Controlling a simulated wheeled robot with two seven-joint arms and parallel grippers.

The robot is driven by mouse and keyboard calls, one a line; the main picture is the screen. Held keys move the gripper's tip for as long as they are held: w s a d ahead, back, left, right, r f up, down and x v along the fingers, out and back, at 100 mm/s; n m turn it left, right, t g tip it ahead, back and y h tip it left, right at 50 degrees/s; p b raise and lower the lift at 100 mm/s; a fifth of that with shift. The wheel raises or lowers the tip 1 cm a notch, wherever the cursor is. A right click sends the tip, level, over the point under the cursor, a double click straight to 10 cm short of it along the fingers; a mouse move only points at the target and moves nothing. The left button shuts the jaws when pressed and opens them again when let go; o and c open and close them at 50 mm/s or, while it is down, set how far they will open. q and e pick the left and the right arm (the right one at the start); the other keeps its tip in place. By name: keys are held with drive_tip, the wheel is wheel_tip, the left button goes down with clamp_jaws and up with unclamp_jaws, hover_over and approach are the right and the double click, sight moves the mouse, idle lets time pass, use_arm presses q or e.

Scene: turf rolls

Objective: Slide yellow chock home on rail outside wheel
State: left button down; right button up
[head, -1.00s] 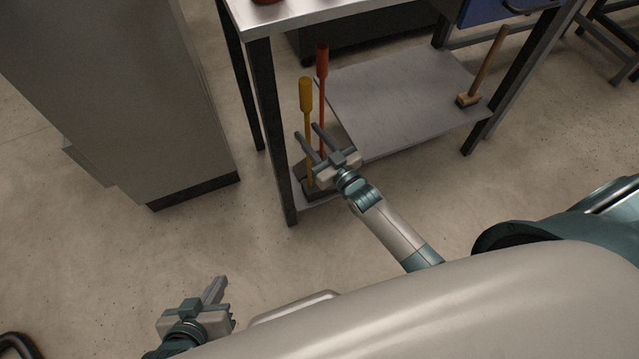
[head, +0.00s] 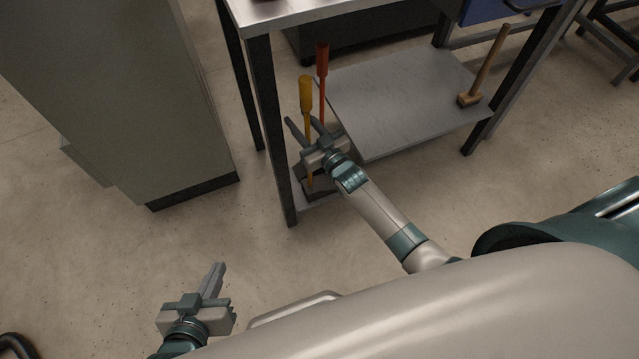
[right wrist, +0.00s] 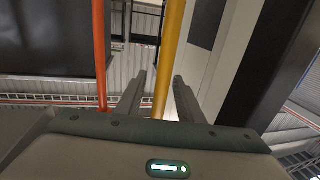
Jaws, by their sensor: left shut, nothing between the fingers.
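A yellow-handled tool (head: 306,95) stands upright on the low shelf of a bench; its dark foot, partly hidden by my right arm, may be the chock. My right gripper (head: 303,121) is open, with the yellow shaft between its two fingers. My left gripper (head: 216,270) is shut and empty, low over the floor at the lower left. No wheel or rail is recognisable.
A red-orange handle (head: 322,62) stands just beside the yellow one and also shows in the right wrist view (right wrist: 101,50). A dark bench leg (head: 275,140) is close on the left. A mallet (head: 480,75) stands on the shelf (head: 400,95). A grey cabinet (head: 120,90) is at left.

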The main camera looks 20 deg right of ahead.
drive_tip(key=shift+w, duration=0.1)
idle(0.4)
clamp_jaws()
idle(1.2)
drive_tip(key=shift+r, duration=0.15)
